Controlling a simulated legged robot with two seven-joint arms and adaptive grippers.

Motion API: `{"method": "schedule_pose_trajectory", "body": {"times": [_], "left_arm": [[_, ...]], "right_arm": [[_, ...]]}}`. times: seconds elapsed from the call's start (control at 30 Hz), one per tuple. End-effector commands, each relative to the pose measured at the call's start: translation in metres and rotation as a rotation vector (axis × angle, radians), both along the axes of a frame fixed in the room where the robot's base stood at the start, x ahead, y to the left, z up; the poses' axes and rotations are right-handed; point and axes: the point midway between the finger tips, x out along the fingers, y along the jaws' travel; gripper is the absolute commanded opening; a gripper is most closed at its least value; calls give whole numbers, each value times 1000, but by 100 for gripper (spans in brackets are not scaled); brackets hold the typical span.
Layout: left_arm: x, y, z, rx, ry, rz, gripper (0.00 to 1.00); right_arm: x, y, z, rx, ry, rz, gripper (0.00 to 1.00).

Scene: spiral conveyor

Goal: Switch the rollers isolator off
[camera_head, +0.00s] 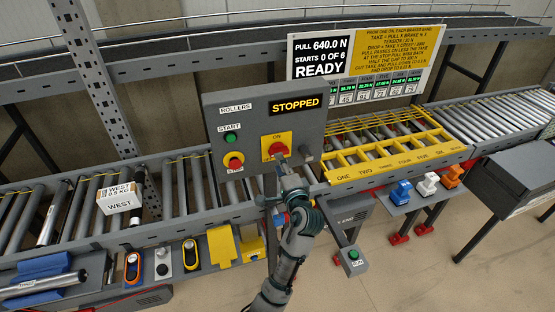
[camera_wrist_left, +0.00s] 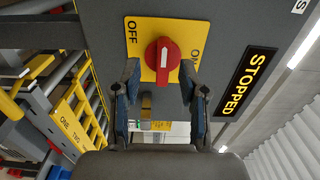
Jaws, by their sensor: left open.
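The rollers isolator is a red rotary knob (camera_wrist_left: 163,55) on a yellow plate (camera_wrist_left: 133,30), with OFF at the left and ON at the right in the wrist view. A white mark on the knob runs roughly up and down there. In the head view the yellow plate (camera_head: 269,140) sits on the grey ROLLERS panel (camera_head: 226,100), partly hidden by my gripper. My left gripper (camera_wrist_left: 160,78) is open, its two fingers either side of the knob's lower part; contact cannot be told. It also shows in the head view (camera_head: 281,160). My right gripper is not in view.
The display (camera_head: 296,104) above the isolator reads STOPPED. A green START button (camera_head: 231,138) and a red stop button (camera_head: 233,162) are left of it. A roller conveyor with a WEST box (camera_head: 119,199) passes behind. A yellow numbered rack (camera_head: 400,160) lies right.

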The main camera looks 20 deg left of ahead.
Motion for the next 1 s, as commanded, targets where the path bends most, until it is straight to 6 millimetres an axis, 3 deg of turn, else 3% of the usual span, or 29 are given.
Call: {"method": "schedule_pose_trajectory", "body": {"times": [0.1, 0.3, 0.8, 0.9, 0.97, 1.0], "left_arm": [[-17, -12, -1, -3, 2, -1, 43], [-31, -22, -2, 0, 4, 1, 43], [-31, -23, -4, 0, 6, -2, 43], [-23, -28, -27, -5, 32, -28, 43], [-14, -34, -55, -16, 66, -61, 43], [-8, -38, -80, -28, 94, -88, 43]], "right_arm": [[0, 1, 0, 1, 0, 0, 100], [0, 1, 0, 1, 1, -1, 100], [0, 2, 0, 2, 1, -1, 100], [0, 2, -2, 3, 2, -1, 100], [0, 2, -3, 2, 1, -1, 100], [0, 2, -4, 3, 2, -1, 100]]}}
